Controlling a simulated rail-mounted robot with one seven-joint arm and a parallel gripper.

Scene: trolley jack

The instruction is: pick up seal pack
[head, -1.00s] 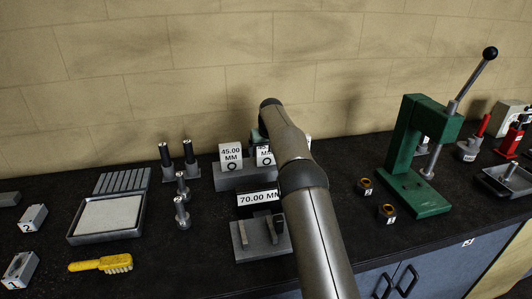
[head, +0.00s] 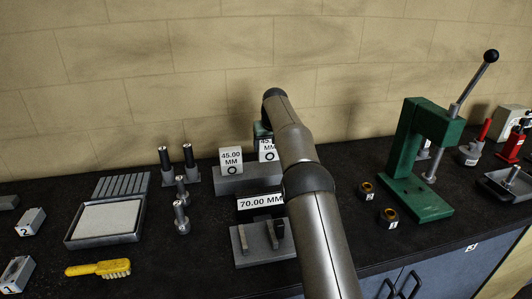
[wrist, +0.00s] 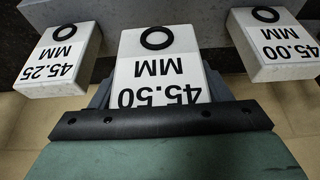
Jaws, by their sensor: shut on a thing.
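The seal packs are white boxes with black rings on their labelled faces. In the wrist view, my gripper (wrist: 160,92) is shut on the 45.50 MM pack (wrist: 158,58), with a grey finger at each side. The 45.25 MM pack (wrist: 62,60) is at the left and the 45.00 MM pack (wrist: 275,42) at the right, both apart from my fingers. In the head view, the 45.00 MM pack (head: 231,160) stands at the grey block (head: 235,183). The held pack (head: 267,150) shows higher, partly behind my arm, which hides most of my gripper.
A 70.00 MM label (head: 259,201) and a grey fixture (head: 262,250) stand in front of the block. Dark metal pins (head: 181,190) stand left. A green press (head: 420,160) and two small rings (head: 388,217) are right. The wall is close behind.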

